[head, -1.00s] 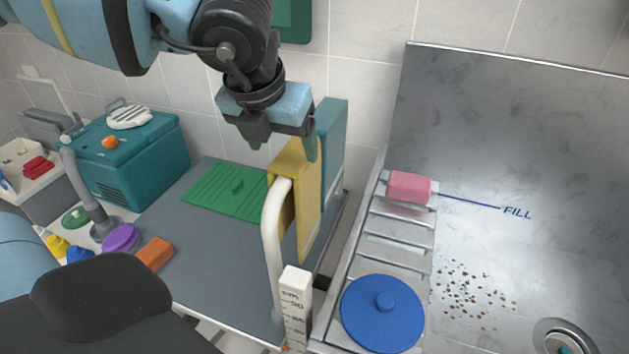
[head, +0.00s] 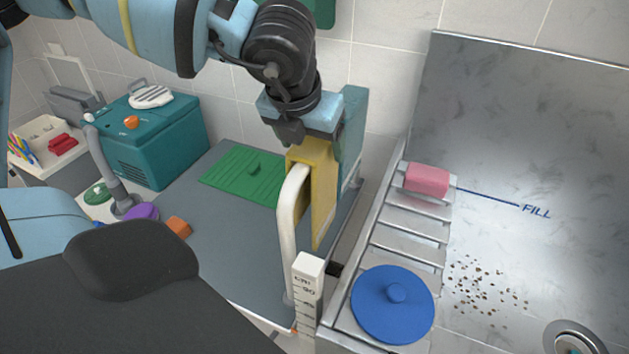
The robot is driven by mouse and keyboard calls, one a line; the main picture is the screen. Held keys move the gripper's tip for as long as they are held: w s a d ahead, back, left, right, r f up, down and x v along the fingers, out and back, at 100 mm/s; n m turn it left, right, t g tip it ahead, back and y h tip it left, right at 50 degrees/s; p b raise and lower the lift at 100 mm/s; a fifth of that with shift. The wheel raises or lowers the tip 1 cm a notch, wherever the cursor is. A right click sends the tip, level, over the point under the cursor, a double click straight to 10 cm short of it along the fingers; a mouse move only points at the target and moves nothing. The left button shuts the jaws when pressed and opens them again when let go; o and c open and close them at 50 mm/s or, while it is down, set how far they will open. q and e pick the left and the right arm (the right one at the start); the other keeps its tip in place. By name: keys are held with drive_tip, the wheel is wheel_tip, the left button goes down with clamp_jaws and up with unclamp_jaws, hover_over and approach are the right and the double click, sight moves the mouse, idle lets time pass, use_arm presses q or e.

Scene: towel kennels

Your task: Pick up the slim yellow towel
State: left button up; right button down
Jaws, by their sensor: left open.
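The slim yellow towel (head: 323,195) hangs upright in the middle of the head view, beside a curved white rail (head: 288,225). A wider teal towel (head: 351,135) hangs right behind it. My left gripper (head: 311,139) points down at the top edge of the yellow towel, with its jaws open. One finger shows left of the towel's top; the other is hard to make out against the yellow and teal cloth. I cannot tell whether the fingers touch the towel. My right gripper is not in view.
A white measuring post (head: 307,285) stands in front of the rail. To the right is a steel tub with a slatted rack, a pink block (head: 427,180) and a blue lid (head: 393,303). A green mat (head: 245,176) lies on the grey table, near a teal box (head: 150,140).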

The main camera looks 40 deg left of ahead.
use_arm(q)
drive_tip(key=x, duration=0.3)
drive_tip(key=shift+w+d+f, duration=0.1)
drive_tip(key=shift+w, duration=0.15)
drive_tip(key=shift+f, duration=0.15)
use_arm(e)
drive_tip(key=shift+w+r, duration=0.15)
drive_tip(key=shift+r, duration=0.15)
use_arm(q)
drive_tip(key=shift+f+b, duration=0.25)
drive_tip(key=shift+b, duration=0.2)
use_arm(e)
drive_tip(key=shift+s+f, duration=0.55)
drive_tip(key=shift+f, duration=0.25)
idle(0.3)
use_arm(q)
drive_tip(key=c, duration=1.5)
drive_tip(key=shift+o, duration=0.2)
drive_tip(key=shift+r, duration=0.1)
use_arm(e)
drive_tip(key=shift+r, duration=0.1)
